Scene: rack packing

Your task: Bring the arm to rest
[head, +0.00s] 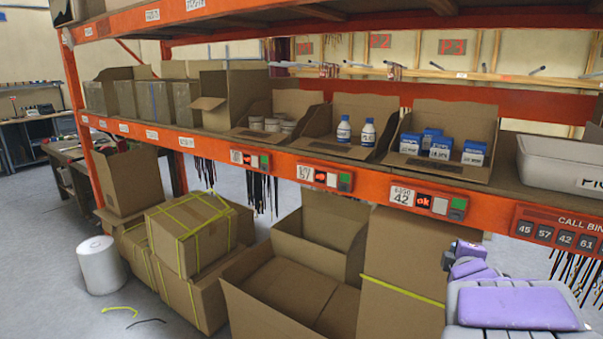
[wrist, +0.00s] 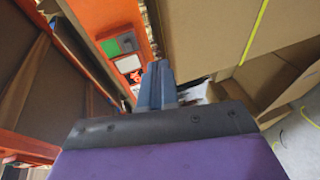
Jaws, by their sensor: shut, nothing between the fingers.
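My gripper (wrist: 157,80) is in the wrist view, its two blue-grey fingers together with nothing between them. Beyond the fingertips are an orange shelf beam (wrist: 118,52) with a green and a grey button, and a cardboard box (wrist: 210,35) beside it. In the head view my purple arm (head: 520,307) is folded low at the right front. It is in front of the rack and beside a tall cardboard box (head: 410,265). The fingers cannot be made out clearly in the head view.
The orange rack shelf (head: 385,187) holds open bins with white bottles (head: 344,130), blue boxes (head: 440,148) and cans. A grey tote (head: 555,160) is at the right. Below stand an open carton (head: 250,310) and strapped boxes (head: 190,230).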

